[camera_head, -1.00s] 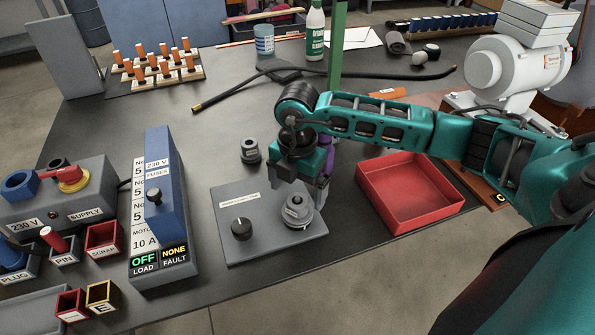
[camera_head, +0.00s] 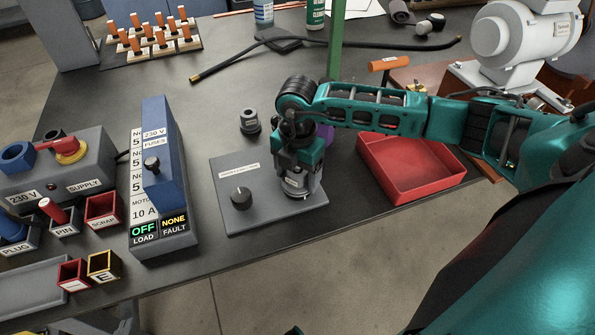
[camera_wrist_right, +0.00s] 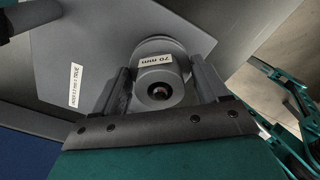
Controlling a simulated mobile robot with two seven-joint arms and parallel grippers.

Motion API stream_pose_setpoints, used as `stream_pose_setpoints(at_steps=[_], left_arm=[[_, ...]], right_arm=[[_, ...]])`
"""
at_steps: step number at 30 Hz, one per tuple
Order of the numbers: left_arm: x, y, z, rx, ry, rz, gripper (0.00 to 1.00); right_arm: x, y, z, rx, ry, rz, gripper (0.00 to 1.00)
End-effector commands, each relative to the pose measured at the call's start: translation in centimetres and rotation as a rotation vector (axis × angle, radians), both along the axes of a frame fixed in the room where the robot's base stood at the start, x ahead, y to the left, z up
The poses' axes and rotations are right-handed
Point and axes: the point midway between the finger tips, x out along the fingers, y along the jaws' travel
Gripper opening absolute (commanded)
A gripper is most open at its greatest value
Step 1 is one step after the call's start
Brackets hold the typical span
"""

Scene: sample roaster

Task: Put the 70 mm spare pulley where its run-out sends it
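The grey 70 mm spare pulley (camera_wrist_right: 158,85) sits on the right part of the grey test plate (camera_head: 262,212), which carries a black knob (camera_head: 241,197) and a white label. In the right wrist view the label's last word seems to read "TRUE". My right gripper (camera_head: 299,190) points down over the pulley, its fingers (camera_wrist_right: 162,92) on both sides of the hub. A narrow gap seems to show beside the hub, so the fingers look open. In the head view the gripper mostly hides the pulley. My left gripper is not clearly in view.
A red tray (camera_head: 412,180) stands right of the plate and a small dark grey part (camera_head: 249,121) behind it. At left are the fuse unit (camera_head: 163,185), the supply box (camera_head: 62,178), a SCRAP bin (camera_head: 102,210) and other small bins. A green post (camera_head: 335,50) rises behind.

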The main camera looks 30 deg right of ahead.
Motion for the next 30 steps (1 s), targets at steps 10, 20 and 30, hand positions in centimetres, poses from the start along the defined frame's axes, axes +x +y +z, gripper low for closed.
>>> stream_pose_setpoints(at_steps=[10,20,30], left_arm=[[0.0,0.0,0.0,0.0,0.001,0.0,0.0],[0.0,0.0,0.3,0.002,0.001,0.0,0.0],[0.0,0.2,1.4,0.006,-0.002,0.001,0.0]], right_arm=[[0.0,0.0,0.0,0.0,0.0,0.0,0.4],[0.0,0.0,0.5,0.0,-0.001,0.0,0.26],[0.0,0.0,1.9,0.001,-0.002,0.0,0.26]])
